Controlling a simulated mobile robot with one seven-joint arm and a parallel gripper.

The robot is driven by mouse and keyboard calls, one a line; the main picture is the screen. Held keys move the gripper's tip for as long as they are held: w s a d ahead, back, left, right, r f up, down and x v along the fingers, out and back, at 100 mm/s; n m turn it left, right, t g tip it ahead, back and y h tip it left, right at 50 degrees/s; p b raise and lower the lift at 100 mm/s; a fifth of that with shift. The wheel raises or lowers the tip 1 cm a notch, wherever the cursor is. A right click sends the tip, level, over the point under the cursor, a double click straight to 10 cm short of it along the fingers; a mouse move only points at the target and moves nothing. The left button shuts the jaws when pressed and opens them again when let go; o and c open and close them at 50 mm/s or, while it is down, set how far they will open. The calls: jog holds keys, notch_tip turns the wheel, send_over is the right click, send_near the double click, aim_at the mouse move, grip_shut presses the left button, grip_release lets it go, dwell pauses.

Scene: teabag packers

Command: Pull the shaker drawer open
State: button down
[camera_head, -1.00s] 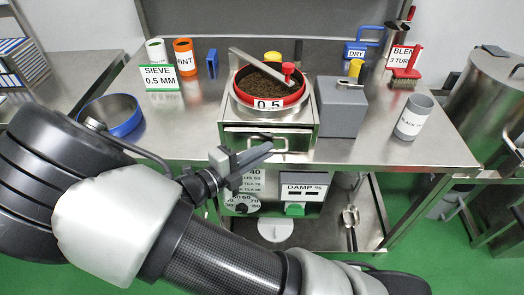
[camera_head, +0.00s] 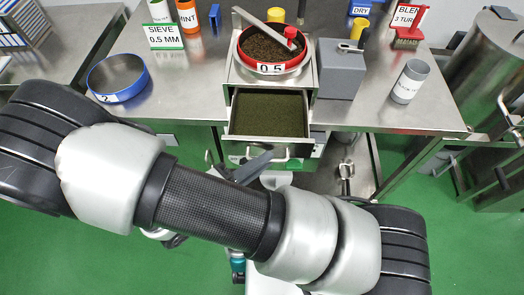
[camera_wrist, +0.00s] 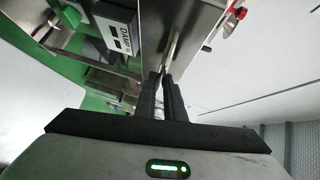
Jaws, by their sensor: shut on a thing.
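The shaker (camera_head: 317,74) is a steel box on the table, with a red-rimmed sieve (camera_head: 272,66) marked 0.5 on top. Its drawer (camera_head: 269,140) stands open toward me and shows a layer of fine dark green material inside. The drawer's handle (camera_head: 281,158) is on its front. My gripper (camera_head: 262,160) is at the handle, partly hidden behind my arm. In the wrist view my gripper (camera_wrist: 163,76) has its two dark fingers close together on the handle, against the steel drawer front.
A grey block (camera_head: 340,76) stands right of the shaker, with a grey cup (camera_head: 409,82) further right. A blue-rimmed sieve (camera_head: 118,78) lies on the left of the table. A scoop (camera_head: 346,172) is below, right of the drawer.

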jog(key=c, duration=1.8)
grip_release()
jog(key=shift+c, duration=0.2)
jog(key=v, duration=1.7)
jog(key=shift+s, duration=0.2)
jog(key=shift+a+r, duration=0.1)
jog(key=shift+a, duration=0.05)
